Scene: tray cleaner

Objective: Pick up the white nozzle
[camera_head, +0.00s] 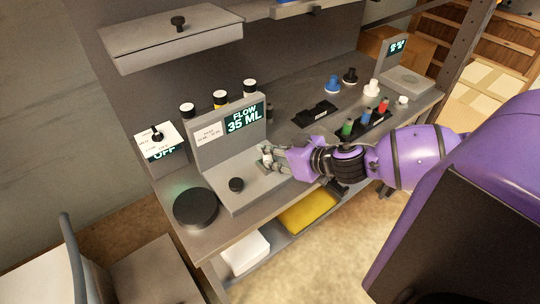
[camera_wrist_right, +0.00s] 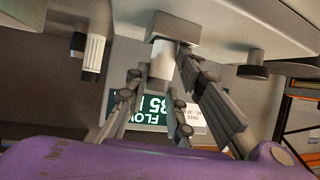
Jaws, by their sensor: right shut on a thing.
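My right gripper (camera_head: 272,158) is at the grey flow station (camera_head: 224,136), low in front of its display. Its fingers are shut on a small white cylindrical piece, which looks like the white nozzle (camera_wrist_right: 162,61). In the right wrist view this piece is upright between the fingers (camera_wrist_right: 160,88), its end against a grey block (camera_wrist_right: 174,27). In the head view the fingers mostly hide it. Whether it is clear of the block I cannot tell. Another white piece (camera_head: 372,88) stands farther back on the bench. My left gripper is not in view.
Blue (camera_head: 332,85) and black (camera_head: 350,76) pieces stand at the back. A rack (camera_head: 365,122) of coloured bottles is right of the gripper. A shelf (camera_head: 172,38) overhangs the bench.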

